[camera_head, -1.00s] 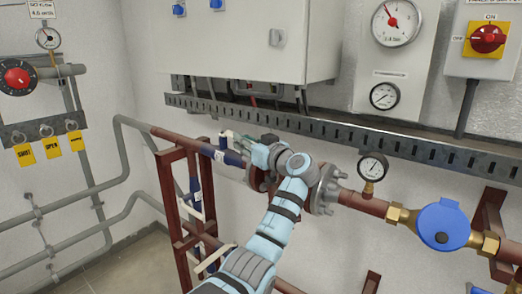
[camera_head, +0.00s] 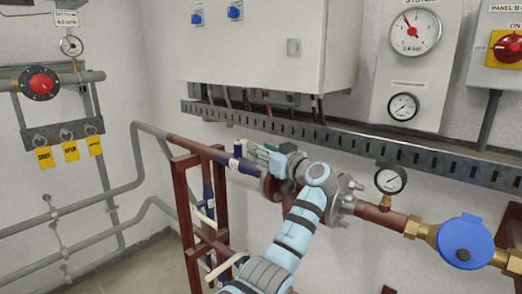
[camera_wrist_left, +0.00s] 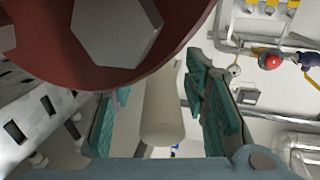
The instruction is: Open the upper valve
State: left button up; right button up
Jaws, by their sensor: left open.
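The upper valve (camera_head: 222,157) is a blue section on the upper pipe, left of a dark red flange. Its pale handle (camera_head: 238,147) partly shows beside my left gripper (camera_head: 253,150). In the left wrist view the pale, rounded handle (camera_wrist_left: 162,118) stands between the two teal-padded fingers of my left gripper (camera_wrist_left: 165,95). The fingers are open, with gaps visible on both sides of the handle. My left arm hides part of the upper pipe and flange. My right gripper is not in view.
A lower pipe has another pale handle (camera_head: 228,264). The dark red flange (camera_wrist_left: 100,35) is very close above the fingers in the wrist view. A slotted cable tray (camera_head: 330,132) runs above my arm. A red pipe frame (camera_head: 185,205) stands at left.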

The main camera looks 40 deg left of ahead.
pick_arm(q)
jog(key=s+d, duration=0.2)
jog(key=d, duration=0.9)
jog(key=shift+c, duration=1.3)
jog(key=a+r+y, duration=0.1)
jog(key=a+r, duration=0.2)
jog(key=r, duration=0.1)
jog(key=a+r+t+y+p, duration=0.1)
jog(key=a+r+y, duration=0.1)
jog(key=r, duration=0.3)
jog(key=a+r+t+y, duration=0.1)
jog(key=a+r, duration=0.3)
jog(key=a, duration=0.1)
jog(key=shift+s+r+n+y, duration=0.2)
jog(key=shift+r+n+y, duration=0.1)
grip_shut()
jog(key=s+d+f+n+t+h+p, duration=0.2)
jog(key=s+d+f+n+h+p, duration=0.45)
jog(key=s+f+n+p, duration=0.55)
jog(key=w+a+f+n, duration=0.1)
jog(key=w+a+n, duration=0.1)
jog(key=w+a, duration=0.5)
jog(key=shift+w+a, duration=0.4)
jog(key=shift+w, duration=0.95)
